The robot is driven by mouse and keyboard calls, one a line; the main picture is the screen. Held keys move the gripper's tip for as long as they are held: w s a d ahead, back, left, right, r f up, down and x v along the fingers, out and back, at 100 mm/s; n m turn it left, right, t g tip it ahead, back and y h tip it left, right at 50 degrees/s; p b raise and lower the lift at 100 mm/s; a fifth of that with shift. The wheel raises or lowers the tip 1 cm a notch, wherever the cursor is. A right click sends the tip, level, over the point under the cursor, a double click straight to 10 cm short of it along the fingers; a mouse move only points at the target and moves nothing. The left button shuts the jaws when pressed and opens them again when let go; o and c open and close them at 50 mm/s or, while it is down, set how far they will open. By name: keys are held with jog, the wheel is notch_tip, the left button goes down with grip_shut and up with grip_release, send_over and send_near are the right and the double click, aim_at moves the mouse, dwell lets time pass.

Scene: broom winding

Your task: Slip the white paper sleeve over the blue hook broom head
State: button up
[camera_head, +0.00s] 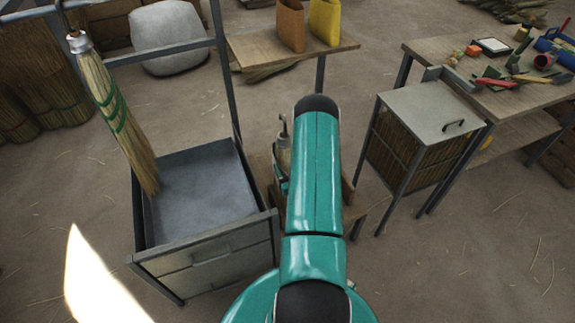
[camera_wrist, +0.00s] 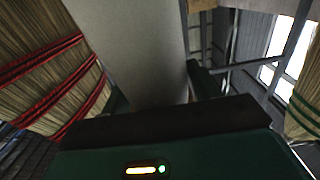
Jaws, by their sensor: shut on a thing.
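In the wrist view a pale, flat-sided piece that looks like the white paper sleeve (camera_wrist: 140,45) stands between the dark green fingers of my gripper (camera_wrist: 158,90). My gripper is shut on it. The sleeve's open ends are not visible. A broom head with red bindings (camera_wrist: 50,75) is at left in that view, and a green-bound one (camera_wrist: 305,100) is at the right edge. In the head view a green-bound broom (camera_head: 118,110) hangs head down at the left rack. I cannot make out a blue hook. My arm hides my gripper in the head view.
An open grey drawer (camera_head: 205,235) stands below the hanging broom. A small metal cabinet (camera_head: 435,110) and a cluttered workbench (camera_head: 490,100) are at right. A shelf (camera_head: 290,48) with two bags is at back. Floor at lower right is clear.

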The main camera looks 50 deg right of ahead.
jog(key=shift+f, duration=3.2)
jog(key=o, duration=1.3)
jog(key=shift+c, duration=0.2)
jog(key=v, duration=1.3)
jog(key=shift+s, duration=0.35)
jog(key=shift+a, duration=0.15)
